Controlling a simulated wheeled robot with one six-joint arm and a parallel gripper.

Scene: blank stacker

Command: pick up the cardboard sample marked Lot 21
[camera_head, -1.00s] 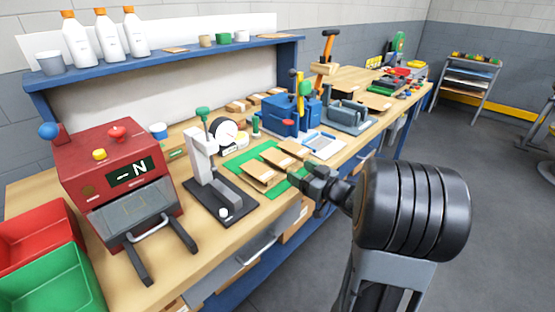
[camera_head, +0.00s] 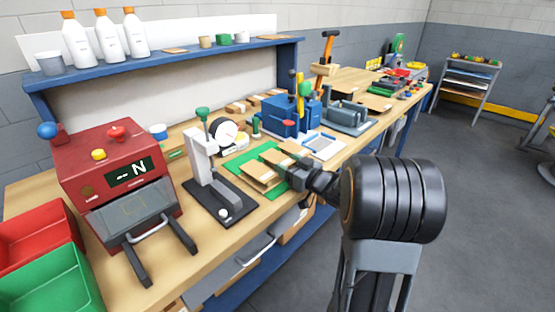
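Several brown cardboard samples (camera_head: 260,172) lie on a green mat (camera_head: 240,163) on the workbench, right of the small press. No lot marking is readable on any of them at this size, so I cannot tell which is Lot 21. My gripper (camera_head: 292,176) is at the right edge of the mat, close beside the samples at their front right side. My wrist hides part of the mat and bench edge. The fingers are too small and dark to tell whether they are open or shut, or whether they touch a sample.
A white-and-black press (camera_head: 212,180) stands left of the mat. A red tester (camera_head: 118,175) and red and green bins (camera_head: 50,285) are further left. A blue tool box (camera_head: 285,118) and a grey fixture (camera_head: 347,117) stand behind. Open floor lies right of the bench.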

